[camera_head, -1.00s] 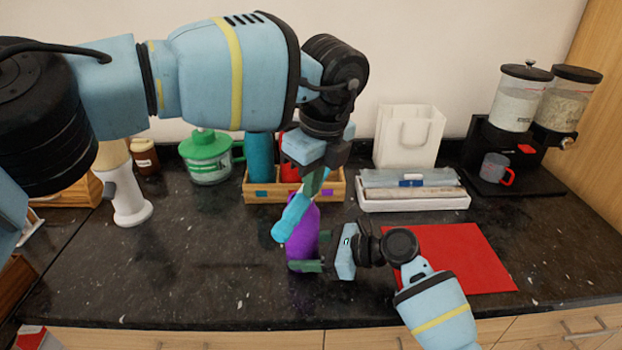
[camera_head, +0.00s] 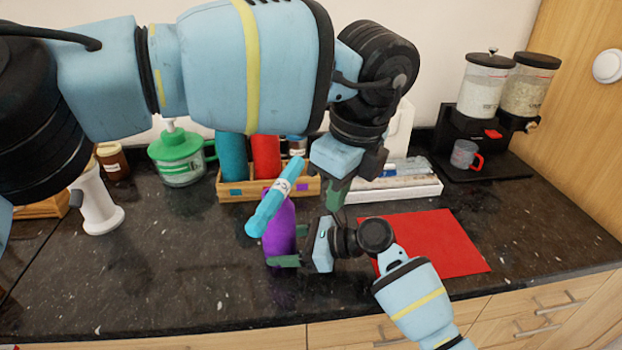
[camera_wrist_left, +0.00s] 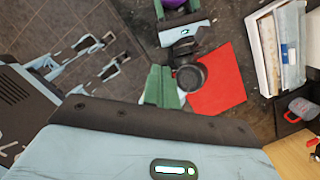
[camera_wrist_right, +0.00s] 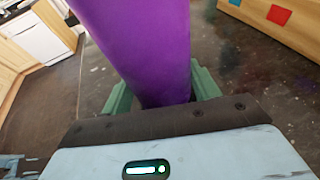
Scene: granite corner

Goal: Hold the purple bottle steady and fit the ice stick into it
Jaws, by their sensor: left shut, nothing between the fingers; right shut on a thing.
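The purple bottle (camera_head: 279,232) stands upright on the dark counter; its body also fills the middle of the right wrist view (camera_wrist_right: 150,50). My right gripper (camera_head: 287,246) is shut around the bottle from the right, low on its body. The ice stick (camera_head: 270,207), a light blue cylinder with a white label, is tilted across the bottle's upper part, its lower end to the left. I cannot tell what supports the stick; the bottle's mouth is hidden. My left gripper (camera_head: 337,198) is shut and empty, to the right of the stick and apart from it.
A red mat (camera_head: 440,243) lies to the right. Behind are a wooden box (camera_head: 236,191) with blue and red cylinders, a white tray (camera_head: 400,191) and a green-lidded jar (camera_head: 180,160). A dispenser stand (camera_head: 446,140) with a grey mug (camera_head: 463,154) is at the back right. The front-left counter is clear.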

